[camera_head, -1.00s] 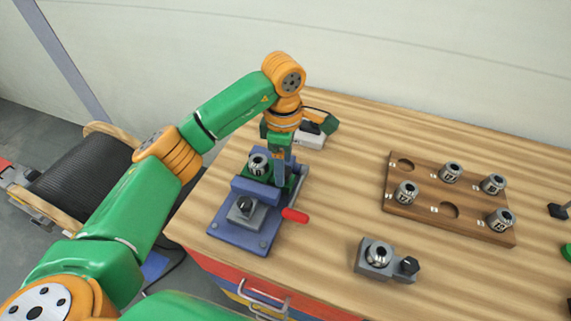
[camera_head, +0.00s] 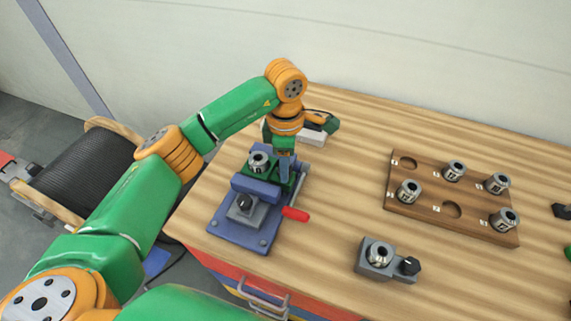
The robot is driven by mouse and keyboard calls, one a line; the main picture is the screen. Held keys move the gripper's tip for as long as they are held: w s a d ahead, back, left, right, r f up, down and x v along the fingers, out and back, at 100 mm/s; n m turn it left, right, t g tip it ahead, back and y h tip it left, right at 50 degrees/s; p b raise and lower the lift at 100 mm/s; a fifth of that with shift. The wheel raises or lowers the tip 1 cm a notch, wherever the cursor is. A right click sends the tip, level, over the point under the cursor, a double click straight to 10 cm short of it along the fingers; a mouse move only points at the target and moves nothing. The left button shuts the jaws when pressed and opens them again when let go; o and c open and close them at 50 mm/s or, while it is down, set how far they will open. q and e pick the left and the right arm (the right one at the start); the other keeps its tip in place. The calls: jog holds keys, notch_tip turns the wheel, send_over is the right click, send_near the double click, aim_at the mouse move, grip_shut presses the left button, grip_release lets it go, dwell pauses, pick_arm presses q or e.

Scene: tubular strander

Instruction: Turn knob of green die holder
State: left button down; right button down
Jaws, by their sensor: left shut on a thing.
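The green die holder (camera_head: 256,173) sits on a blue fixture (camera_head: 236,232) at the left of the wooden table, with a metal die (camera_head: 258,161) in it. My left gripper (camera_head: 285,176) points down at the holder's right side, where its knob would be. It is shut on the knob, which the fingers and the fixture mostly hide. My right gripper is not in view.
A red handle (camera_head: 295,214) sticks out of the fixture's right side. A grey die holder with a black knob (camera_head: 378,261) stands at the front. A wooden rack (camera_head: 432,218) holds several dies at the right. The table between them is clear.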

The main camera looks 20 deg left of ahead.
pick_arm(q)
jog(key=shift+c, duration=2.3)
grip_release()
jog(key=shift+r, duration=0.1)
notch_tip(320, 180, up, 6)
jog(key=shift+r+b, duration=0.1)
jog(key=shift+b, duration=0.5)
jog(key=shift+r, duration=0.4)
